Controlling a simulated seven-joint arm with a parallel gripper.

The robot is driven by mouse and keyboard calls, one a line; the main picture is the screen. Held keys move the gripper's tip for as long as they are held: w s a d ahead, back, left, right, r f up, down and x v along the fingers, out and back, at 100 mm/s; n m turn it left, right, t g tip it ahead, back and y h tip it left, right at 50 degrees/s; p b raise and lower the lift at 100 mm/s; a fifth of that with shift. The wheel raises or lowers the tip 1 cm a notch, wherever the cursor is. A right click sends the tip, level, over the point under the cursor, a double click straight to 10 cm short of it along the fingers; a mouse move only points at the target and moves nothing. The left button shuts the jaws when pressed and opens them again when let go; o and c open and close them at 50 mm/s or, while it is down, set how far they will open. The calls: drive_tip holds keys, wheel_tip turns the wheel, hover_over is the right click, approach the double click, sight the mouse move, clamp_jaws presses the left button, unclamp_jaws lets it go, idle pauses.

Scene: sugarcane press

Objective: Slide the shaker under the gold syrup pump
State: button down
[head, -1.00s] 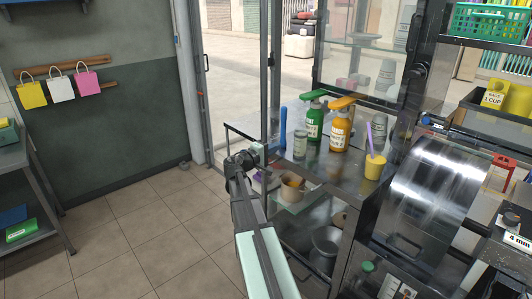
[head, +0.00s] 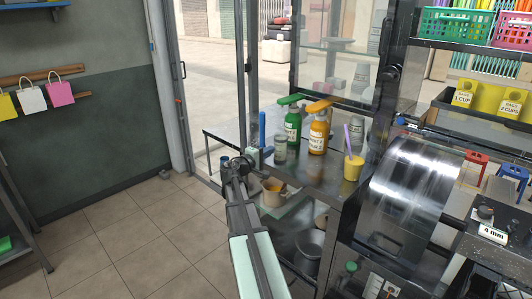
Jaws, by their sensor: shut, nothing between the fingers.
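The gold syrup pump (head: 319,135) is an orange-yellow bottle with a pump head, standing on the metal counter in the head view. A small clear jar-like vessel (head: 279,148), which looks like the shaker, stands to its left, in front of the green pump bottle. Another clear vessel (head: 356,130) stands right of the gold pump, so which one is the shaker is not certain. My gripper (head: 258,154) is at the counter's left end, left of the nearer clear vessel and apart from the gold pump. It is shut and empty; its fingertips are small and hard to make out.
The green pump bottle (head: 293,125) stands close beside the gold one. A yellow cup (head: 353,168) with a purple stick stands at the counter's front right. The large metal drum (head: 410,190) bounds the right side. An upright blue object (head: 262,129) shows near my gripper.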

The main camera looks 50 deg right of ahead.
drive_tip(key=s+d, duration=0.7)
drive_tip(key=d, duration=0.1)
drive_tip(key=shift+s, duration=0.2)
drive_tip(key=w+a, duration=0.2)
drive_tip(key=shift+w+a, duration=0.3)
drive_tip(key=shift+a, duration=0.1)
drive_tip(key=a, duration=1)
drive_tip(key=shift+s, duration=0.15)
drive_tip(key=c, duration=1.8)
unclamp_jaws()
drive_tip(key=shift+a, duration=0.1)
